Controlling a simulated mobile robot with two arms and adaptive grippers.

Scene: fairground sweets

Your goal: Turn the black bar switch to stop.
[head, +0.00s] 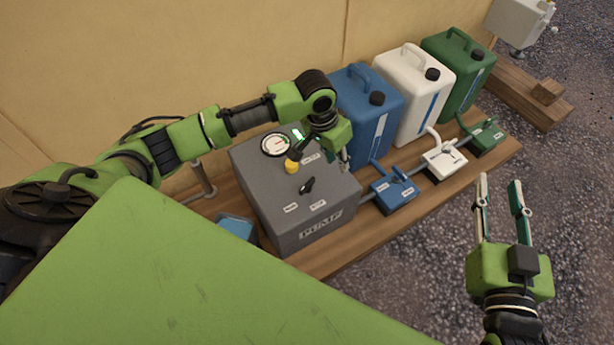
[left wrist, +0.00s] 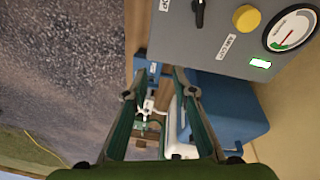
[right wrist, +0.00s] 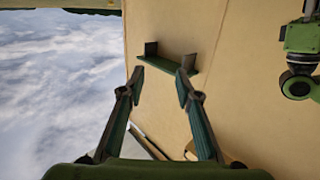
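The black bar switch (head: 307,185) sits on top of the grey pump box (head: 325,217), in front of a yellow knob (head: 291,167). Its bar lies diagonally in the head view; two small white labels in front of it are hard to read. It also shows at the top of the left wrist view (left wrist: 199,12), partly cut off. My left gripper (head: 345,163) hangs at the box's right side, behind and right of the switch, apart from it. In the left wrist view its fingers (left wrist: 157,85) are spread and empty. My right gripper (head: 500,185) is open and empty, over the gravel at right.
A gauge (head: 276,145) and a lit green indicator (head: 298,134) are on the box. Blue (head: 370,110), white (head: 418,90) and green (head: 460,70) canisters stand behind small valve blocks on the wooden board (head: 425,200). A tan wall is behind. Gravel at right is open.

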